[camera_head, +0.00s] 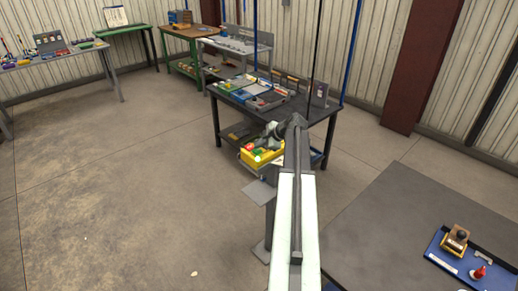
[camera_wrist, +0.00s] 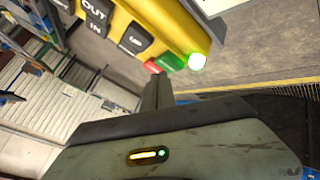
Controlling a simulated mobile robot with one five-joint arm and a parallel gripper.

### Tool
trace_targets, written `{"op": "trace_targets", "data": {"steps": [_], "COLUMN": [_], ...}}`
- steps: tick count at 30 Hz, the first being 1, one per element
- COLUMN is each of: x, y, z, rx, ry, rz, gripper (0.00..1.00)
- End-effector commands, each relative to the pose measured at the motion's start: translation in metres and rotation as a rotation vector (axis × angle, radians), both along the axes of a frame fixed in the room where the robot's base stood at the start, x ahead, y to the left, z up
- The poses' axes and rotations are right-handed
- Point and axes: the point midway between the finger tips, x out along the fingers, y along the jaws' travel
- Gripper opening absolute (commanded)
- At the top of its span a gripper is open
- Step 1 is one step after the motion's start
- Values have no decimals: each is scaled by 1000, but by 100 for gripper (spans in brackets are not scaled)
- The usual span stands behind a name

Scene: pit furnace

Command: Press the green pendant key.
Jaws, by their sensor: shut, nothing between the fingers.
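The yellow pendant (camera_wrist: 165,22) crosses the top of the wrist view, tilted. It carries black keys, some marked OUT and IN, and near its right end a red key (camera_wrist: 151,66), the green key (camera_wrist: 172,61) and a bright glowing lamp (camera_wrist: 197,61). My gripper (camera_wrist: 158,80) is shut and empty, its fingertips just below the red and green keys. Whether they touch the green key I cannot tell. In the head view the pendant (camera_head: 272,154) is small, beyond the end of my arm and partly hidden by it.
A dark workbench (camera_head: 325,112) with trays and tools stands just behind the pendant. A grey plate on a post (camera_head: 259,192) is close to my arm. A table (camera_head: 385,225) with a blue tray (camera_head: 446,262) is at lower right. The concrete floor at left is clear.

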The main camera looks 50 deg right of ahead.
Motion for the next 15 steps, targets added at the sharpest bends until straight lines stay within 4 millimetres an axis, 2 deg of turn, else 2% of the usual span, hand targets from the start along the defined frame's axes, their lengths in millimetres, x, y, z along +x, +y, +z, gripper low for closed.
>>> {"op": "trace_targets", "data": {"steps": [1,11,15], "x": [0,0,0], "y": [0,0,0], "z": [6,6,14], "rx": [0,0,0], "ry": [0,0,0], "rz": [0,0,0], "gripper": [0,0,0]}}
